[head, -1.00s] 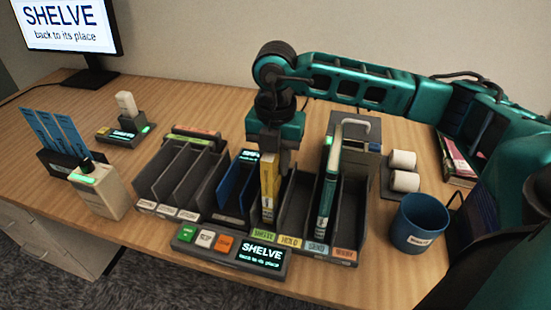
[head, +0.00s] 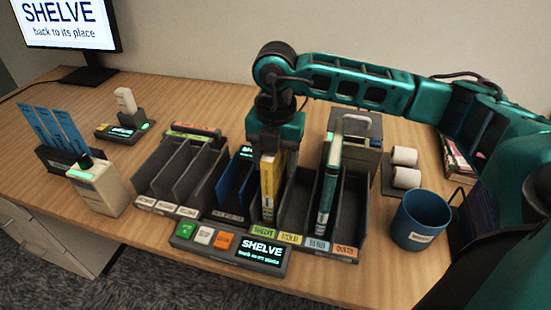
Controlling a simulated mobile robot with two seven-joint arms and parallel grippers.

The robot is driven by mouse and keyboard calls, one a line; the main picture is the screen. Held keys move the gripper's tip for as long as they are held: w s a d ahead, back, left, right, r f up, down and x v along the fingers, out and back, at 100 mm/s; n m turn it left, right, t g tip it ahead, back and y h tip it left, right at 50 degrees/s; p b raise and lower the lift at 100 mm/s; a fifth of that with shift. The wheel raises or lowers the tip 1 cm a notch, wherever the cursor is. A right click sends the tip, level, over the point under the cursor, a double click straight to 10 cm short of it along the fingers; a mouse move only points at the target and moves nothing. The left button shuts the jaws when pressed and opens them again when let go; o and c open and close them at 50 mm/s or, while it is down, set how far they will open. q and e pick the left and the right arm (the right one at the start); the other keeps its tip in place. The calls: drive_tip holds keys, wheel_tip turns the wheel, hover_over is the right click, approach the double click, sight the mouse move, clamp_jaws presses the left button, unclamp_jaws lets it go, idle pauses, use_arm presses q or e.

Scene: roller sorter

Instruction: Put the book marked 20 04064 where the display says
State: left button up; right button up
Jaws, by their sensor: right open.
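A teal-green book (head: 328,188) stands in a slot further right. The marks on both spines are too small to read, so I cannot tell which is 20 04064. The console display (head: 263,252) reads SHELVE, back to its place, as does the monitor (head: 68,22). My left gripper is not in view.
The sorter's left slots (head: 172,178) look empty. A blue mug (head: 419,219) and two white rolls (head: 405,166) stand at the right. A beige scanner-like device (head: 97,187) and blue cards (head: 58,130) are at the left.

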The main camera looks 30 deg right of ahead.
use_arm(q)
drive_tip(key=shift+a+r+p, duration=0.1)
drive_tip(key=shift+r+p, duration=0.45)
drive_tip(key=shift+p, duration=0.2)
use_arm(e)
wheel_tip(320, 180, up, 13)
drive_tip(key=shift+f, duration=0.1)
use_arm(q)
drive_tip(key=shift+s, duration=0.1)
